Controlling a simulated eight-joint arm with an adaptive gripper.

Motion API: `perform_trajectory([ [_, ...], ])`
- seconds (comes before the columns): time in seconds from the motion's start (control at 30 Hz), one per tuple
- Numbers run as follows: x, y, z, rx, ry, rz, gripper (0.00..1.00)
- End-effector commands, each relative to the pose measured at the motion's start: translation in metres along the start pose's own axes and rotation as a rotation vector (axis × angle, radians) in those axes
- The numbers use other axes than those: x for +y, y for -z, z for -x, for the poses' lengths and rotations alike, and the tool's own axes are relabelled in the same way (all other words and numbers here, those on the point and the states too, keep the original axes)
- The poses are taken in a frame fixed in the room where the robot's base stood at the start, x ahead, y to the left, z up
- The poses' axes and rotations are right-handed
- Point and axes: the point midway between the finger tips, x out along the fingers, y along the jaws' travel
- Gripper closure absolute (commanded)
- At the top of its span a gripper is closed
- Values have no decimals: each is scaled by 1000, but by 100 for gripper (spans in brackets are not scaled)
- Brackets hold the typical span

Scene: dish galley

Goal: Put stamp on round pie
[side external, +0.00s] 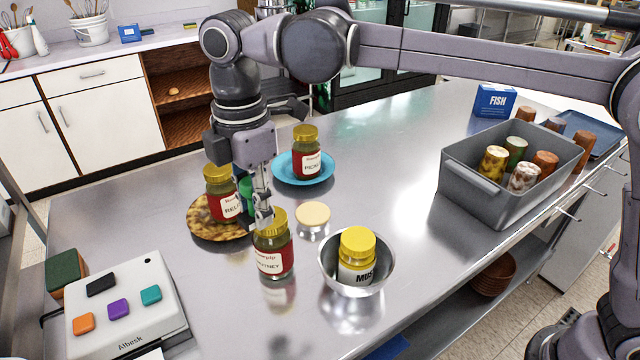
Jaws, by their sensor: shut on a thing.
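The round pie (202,228) is a flat, mottled brown-and-yellow disc on the steel counter, left of centre. A yellow-lidded relish jar (220,196) stands on it and hides part of its top. My gripper (256,208) points down near the pie's right edge, just right of the relish jar. It is shut on a green thing (247,194), seemingly the stamp, mostly hidden by the finger and the jar. Whether it touches the pie is unclear. A chutney jar (273,246) stands close in front of the fingertips.
A pickle jar (306,160) stands on a blue plate (290,178) behind. A pale-topped round object (313,214) and a metal bowl (330,268) holding a mustard jar (356,258) are at right. A grey crate (480,192) holds several jars. A button box (125,310) sits front left.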

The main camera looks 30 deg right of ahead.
Motion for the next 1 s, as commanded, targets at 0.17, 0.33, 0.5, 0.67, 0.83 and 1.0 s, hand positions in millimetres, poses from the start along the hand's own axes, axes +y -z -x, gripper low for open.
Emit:
perform_trajectory([
  [0.17, 28, -74, 0, 0, 1, -50, 100],
  [0.33, 46, -152, 0, 0, 1, -92, 100],
  [0.5, 50, -220, 0, 0, 2, -127, 100],
  [0.67, 49, -263, 0, 0, 2, -148, 100],
  [0.83, 45, -298, 0, 0, 2, -165, 100],
  [1.0, 45, -296, -22, 0, 2, -160, 100],
])
